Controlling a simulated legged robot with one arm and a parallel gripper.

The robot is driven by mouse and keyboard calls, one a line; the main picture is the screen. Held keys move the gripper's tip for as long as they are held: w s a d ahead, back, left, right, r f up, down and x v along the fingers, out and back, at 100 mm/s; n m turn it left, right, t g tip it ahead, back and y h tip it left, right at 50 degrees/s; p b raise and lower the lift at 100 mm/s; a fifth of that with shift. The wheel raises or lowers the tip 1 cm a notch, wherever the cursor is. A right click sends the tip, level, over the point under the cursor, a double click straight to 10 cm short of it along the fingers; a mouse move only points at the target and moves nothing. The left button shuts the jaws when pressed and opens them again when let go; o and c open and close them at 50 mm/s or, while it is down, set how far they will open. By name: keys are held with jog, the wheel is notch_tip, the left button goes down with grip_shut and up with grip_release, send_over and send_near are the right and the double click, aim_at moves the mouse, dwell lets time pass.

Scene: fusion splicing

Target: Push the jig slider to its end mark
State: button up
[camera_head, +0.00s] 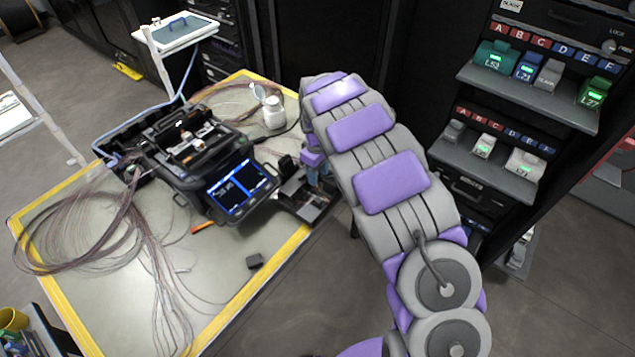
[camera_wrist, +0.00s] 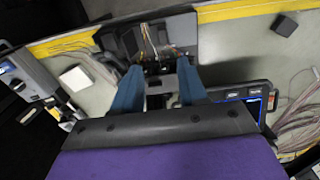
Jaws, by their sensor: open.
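The jig (camera_head: 299,199) is a small dark device on the right edge of the mat, beside the splicer. In the wrist view the jig (camera_wrist: 186,30) lies just beyond my fingertips, with thin fibres on its top. My gripper (camera_head: 314,176) points down over the jig, its far end partly hidden by my arm. In the wrist view my gripper (camera_wrist: 159,68) has its two blue fingers apart. Grey and dark parts of the jig show between and past them. I cannot tell which part is the slider, whether a finger touches it, or see the end mark.
The fusion splicer (camera_head: 195,150) with its lit screen (camera_head: 238,187) stands close left of the jig. A white jar (camera_head: 273,111) stands behind. Loose fibre coils (camera_head: 75,235) cover the mat's left side. A small dark block (camera_head: 254,261) lies near the front edge. Racks (camera_head: 530,90) stand right.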

notch_tip(320, 180, up, 6)
jog(key=shift+f+p, duration=0.25)
jog(key=shift+p, duration=0.1)
jog(key=s+d+r+m, duration=0.3)
jog(key=s+d+r, duration=0.3)
jog(key=s, duration=0.2)
jog(key=s+d+r+m, duration=0.3)
jog(key=s+d+r, duration=0.35)
jog(key=s, duration=0.25)
jog(key=s+d+m+g, duration=0.1)
jog(key=s+m, duration=0.3)
jog(key=s, duration=2.3)
jog(key=shift+d+r+g, duration=0.2)
jog(key=shift+r+g, duration=0.1)
jog(key=shift+g, duration=0.1)
